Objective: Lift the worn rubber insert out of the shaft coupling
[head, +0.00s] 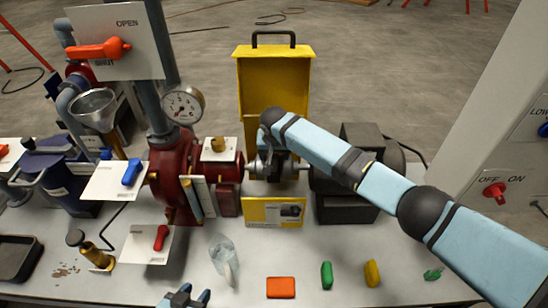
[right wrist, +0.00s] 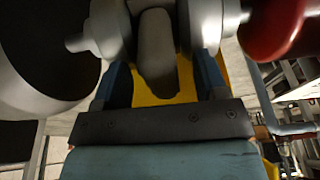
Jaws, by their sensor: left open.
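The shaft coupling (head: 258,167) sits between the red pump and the dark motor, mostly hidden by my right arm in the head view. In the right wrist view its silver hubs (right wrist: 108,28) flank a grey, rounded piece (right wrist: 156,55), which looks like the rubber insert. My right gripper (right wrist: 164,82) has its blue fingers apart, one on each side of the grey piece, with yellow showing in the gaps. Its fingers are hidden in the head view. My left gripper (head: 184,297) is open and empty at the bottom edge, in front of the bench.
A raised yellow guard (head: 273,85) stands behind the coupling. The dark motor (head: 345,202) and red pump (head: 175,170) flank it. A yellow picture plate (head: 262,222) stands in front. Orange (head: 281,287), green (head: 327,275) and yellow (head: 372,273) pieces and a clear glass (head: 222,255) are on the bench.

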